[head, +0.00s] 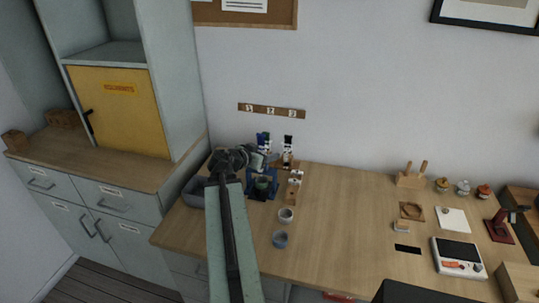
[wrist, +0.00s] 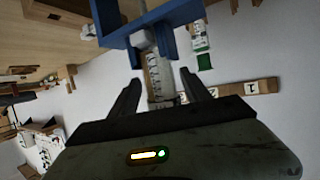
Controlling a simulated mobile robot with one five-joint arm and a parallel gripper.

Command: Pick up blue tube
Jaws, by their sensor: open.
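My gripper (wrist: 159,78) is open in the wrist view, its two dark fingers apart on either side of a pale tube with dark markings (wrist: 159,72). This tube lies in line with the blue stand (wrist: 122,40); I cannot tell whether the fingers touch it. In the head view my gripper (head: 258,160) is at the blue stand (head: 251,191), near a blue-topped tube (head: 264,138). The tube's lower part is hidden by my gripper. Which tube is the blue one is not clear in the wrist view.
A second tube (head: 287,152) stands just right, by a small wooden rack (head: 294,188). Two cups (head: 286,215) (head: 280,239) stand in front. A grey bin (head: 194,191) is at left. A numbered wooden strip (head: 272,110) is on the wall. The middle of the table (head: 340,225) is clear.

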